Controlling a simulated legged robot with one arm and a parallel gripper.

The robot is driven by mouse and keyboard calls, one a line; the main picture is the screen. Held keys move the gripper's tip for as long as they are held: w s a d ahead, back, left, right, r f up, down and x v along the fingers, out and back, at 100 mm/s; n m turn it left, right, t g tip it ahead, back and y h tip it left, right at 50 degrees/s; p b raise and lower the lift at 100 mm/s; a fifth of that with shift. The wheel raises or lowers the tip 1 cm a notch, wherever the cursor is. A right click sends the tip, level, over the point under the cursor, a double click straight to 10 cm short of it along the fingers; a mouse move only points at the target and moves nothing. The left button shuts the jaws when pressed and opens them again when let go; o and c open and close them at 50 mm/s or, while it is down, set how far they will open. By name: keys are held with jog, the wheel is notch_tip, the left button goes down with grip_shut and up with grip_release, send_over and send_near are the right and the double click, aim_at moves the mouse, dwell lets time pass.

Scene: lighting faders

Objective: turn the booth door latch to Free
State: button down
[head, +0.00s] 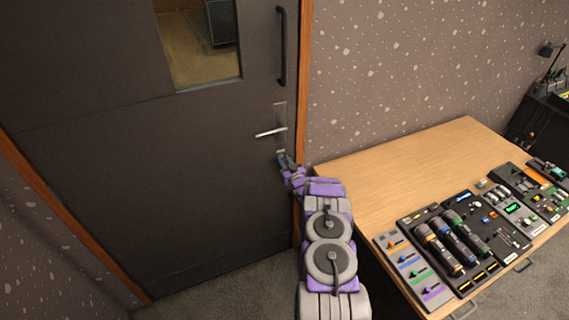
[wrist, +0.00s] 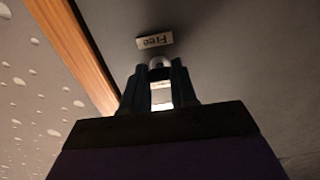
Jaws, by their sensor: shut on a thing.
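The dark booth door (head: 150,170) stands at the left in the head view, with a silver lever handle (head: 271,132) on its right side. My gripper (head: 284,160) is at the door just below that handle. In the wrist view my gripper (wrist: 160,80) has both fingers around a small silver latch knob (wrist: 159,63), shut on it. A label reading "Free" (wrist: 154,41) shows upside down just beyond the fingertips. A pale patch (wrist: 161,95) shows between the fingers. The latch's exact turn angle is hard to tell, as the fingers hide much of it.
A wooden table (head: 400,160) with fader panels and controls (head: 448,245) stands to the right, close beside my arm. The orange-brown door frame (head: 303,70) runs just right of the latch. A black pull bar (head: 281,47) is above. Carpet (head: 225,285) in front is clear.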

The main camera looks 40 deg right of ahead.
jog(key=shift+s+f, duration=0.1)
jog(key=shift+f, duration=0.1)
jog(key=c, duration=1.1)
grip_release()
jog(key=shift+d, duration=0.1)
jog(key=shift+o, duration=1.1)
jog(key=shift+r, duration=0.1)
jog(key=p+v, duration=0.2)
jog(key=v, duration=1.5)
jog(key=shift+p, duration=0.4)
jog(key=shift+d, duration=0.1)
